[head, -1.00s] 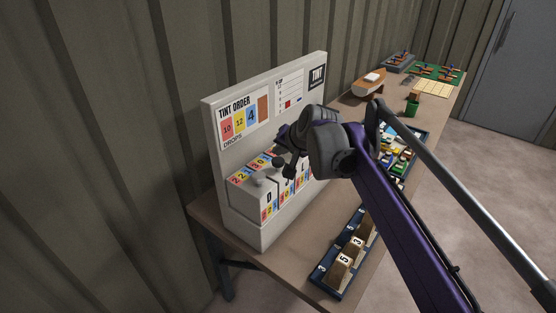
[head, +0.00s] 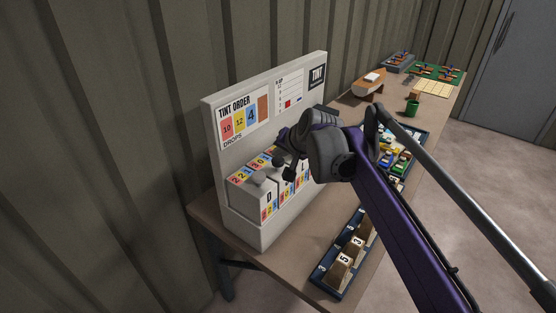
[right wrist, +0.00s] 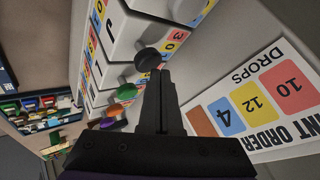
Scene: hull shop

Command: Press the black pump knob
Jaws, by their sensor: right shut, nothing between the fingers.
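The black pump knob (right wrist: 148,60) is a dark round cap on the white tint dispenser (right wrist: 115,35) in the right wrist view. My right gripper (right wrist: 157,76) is shut and empty. Its fingertips are right at the near edge of the black knob and overlap it in the picture; I cannot tell whether they touch. In the head view my right gripper (head: 284,166) is over the dispenser's stepped front (head: 241,196), and the arm hides part of it. My left gripper is not in view.
Green (right wrist: 127,91) and orange (right wrist: 111,111) knobs sit close by in the same row. The tint order panel (right wrist: 260,105) rises beside the gripper. A blue tray with numbered blocks (head: 326,273) lies on the bench in front. More trays and a wooden boat hull (head: 369,85) are farther back.

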